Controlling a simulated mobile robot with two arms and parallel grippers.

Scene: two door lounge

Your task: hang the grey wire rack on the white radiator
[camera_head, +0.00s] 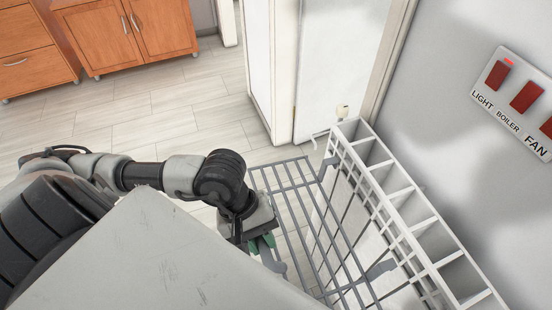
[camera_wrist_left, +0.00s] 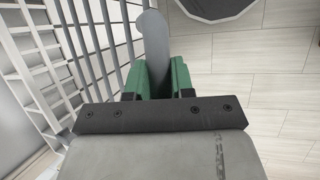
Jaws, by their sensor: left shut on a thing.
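The grey wire rack (camera_head: 301,202) is a flat grid of bars close to the left side of the white radiator (camera_head: 421,216). Grey arms of the rack reach toward the radiator's slats; I cannot tell if they are hooked over it. My left gripper (camera_head: 264,246) is at the rack's near left side. In the left wrist view its green fingers (camera_wrist_left: 157,82) are shut on a grey bar of the rack (camera_wrist_left: 155,45). The radiator's slats (camera_wrist_left: 30,62) stand at the left there, beside the rack's bars. My right gripper is not in view.
A wall panel (camera_head: 521,97) with red switches is above the radiator at right. A white door (camera_head: 335,62) stands beyond the radiator's far end. Wooden cabinets (camera_head: 128,32) are at the far left. The tiled floor (camera_head: 180,110) between is clear.

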